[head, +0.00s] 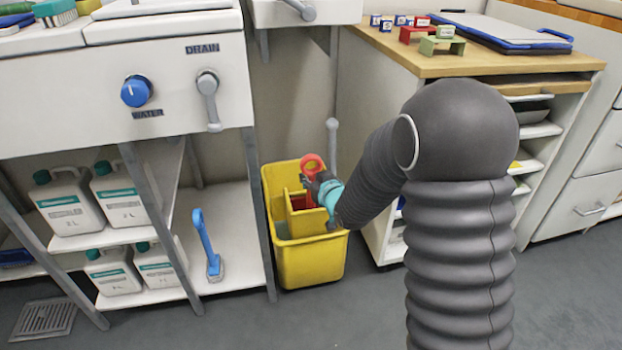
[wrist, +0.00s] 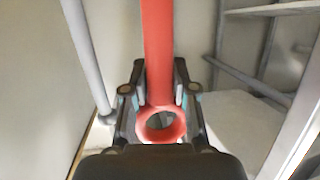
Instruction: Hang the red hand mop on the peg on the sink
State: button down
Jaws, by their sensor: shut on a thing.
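The red hand mop has a ring at its handle end (head: 312,162). In the wrist view its red handle (wrist: 158,45) runs straight away from me between the fingers, ring nearest. My gripper (head: 318,183) is shut on the handle just beside the ring, and the wrist view shows a finger on each side (wrist: 160,85). It is over the yellow bucket (head: 310,262); some red shows inside the bucket, and the mop's lower end is hidden. The white sink (head: 60,100) is at left. A grey round-ended fitting (head: 300,10) sticks out at top centre; I cannot tell if it is the peg.
The sink front has a blue water knob (head: 136,91) and a grey drain lever (head: 208,85). White bottles (head: 70,205) and a blue brush (head: 206,245) are on the shelves below. A wood-topped cabinet (head: 470,62) stands right of the bucket. The floor in front is clear.

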jog(key=shift+w+a+r, duration=0.1)
jog(key=shift+w+a, duration=0.05)
jog(key=shift+w, duration=0.25)
jog(key=shift+w+a+r, duration=0.1)
jog(key=shift+w, duration=0.3)
jog(key=c, duration=0.8)
grip_release()
jog(key=shift+c, duration=0.2)
jog(key=v, duration=1.2)
